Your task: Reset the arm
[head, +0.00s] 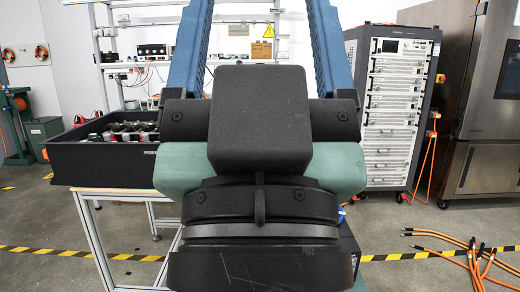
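The back of my gripper (262,22) fills the middle of the head view, close to the camera. It has a black central block, a green body on either side and a round black wrist with a grey ring below. Two long blue fingers rise on the left and right of the block and run out of the top of the picture. They stand wide apart, and no held object shows between them. The fingertips themselves are out of frame.
A black tray (100,172) with several parts stands on a wooden-edged table at left. A grey instrument rack (398,110) and a steel chamber (490,150) stand at right. Orange cables (470,255) lie on the floor at right front. A shelved bench stands behind.

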